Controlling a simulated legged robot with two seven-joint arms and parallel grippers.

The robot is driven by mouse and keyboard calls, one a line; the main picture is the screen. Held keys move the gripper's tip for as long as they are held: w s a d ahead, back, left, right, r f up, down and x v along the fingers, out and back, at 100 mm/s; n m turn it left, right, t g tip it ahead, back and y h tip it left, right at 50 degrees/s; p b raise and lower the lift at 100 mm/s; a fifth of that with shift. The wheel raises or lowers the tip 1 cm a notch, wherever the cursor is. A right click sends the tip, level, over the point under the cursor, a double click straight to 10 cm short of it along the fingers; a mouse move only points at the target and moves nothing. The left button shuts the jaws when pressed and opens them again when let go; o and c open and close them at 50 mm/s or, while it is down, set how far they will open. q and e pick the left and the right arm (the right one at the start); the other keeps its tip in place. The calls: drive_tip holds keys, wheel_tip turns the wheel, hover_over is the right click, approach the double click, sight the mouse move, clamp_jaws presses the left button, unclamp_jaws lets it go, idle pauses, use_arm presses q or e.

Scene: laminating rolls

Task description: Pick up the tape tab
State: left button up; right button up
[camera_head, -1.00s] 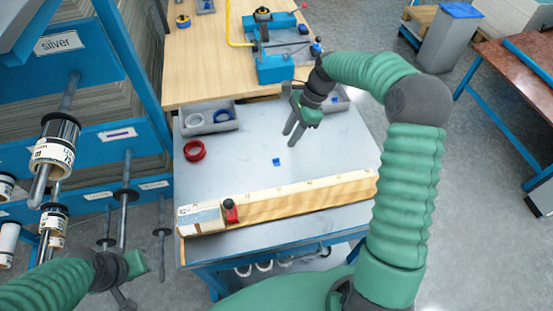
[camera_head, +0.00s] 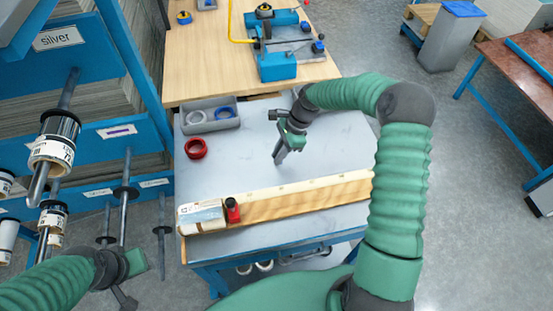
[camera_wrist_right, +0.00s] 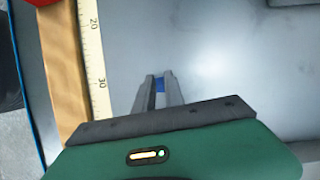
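The tape tab is a small blue piece (camera_wrist_right: 160,85) on the grey tabletop, between the fingertips of my right gripper in the right wrist view. In the head view it is hidden behind that gripper. My right gripper (camera_head: 279,158) points down at the middle of the table. Its fingers are apart with a narrow gap, one on each side of the tab; whether they touch it is not clear. My left gripper (camera_head: 128,280) is at the lower left, off the table, and its fingers are not clear to see.
A wooden beam with a ruler (camera_head: 290,198) runs along the table's front, with a white box (camera_head: 201,216) and red item (camera_head: 233,210) at its left end. A red tape roll (camera_head: 196,148) and a grey tray (camera_head: 224,125) with rolls are at left. Tabletop right of my gripper is clear.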

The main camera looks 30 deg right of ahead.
drive_tip(key=shift+d, duration=0.3)
clamp_jaws()
drive_tip(key=shift+d+f, duration=0.15)
drive_tip(key=shift+d, duration=0.1)
use_arm(q)
drive_tip(key=shift+d+r, duration=0.1)
drive_tip(key=shift+d, duration=0.4)
use_arm(e)
drive_tip(key=shift+s, duration=0.1)
use_arm(q)
drive_tip(key=shift+a, duration=0.25)
use_arm(e)
drive_tip(key=shift+a, duration=0.3)
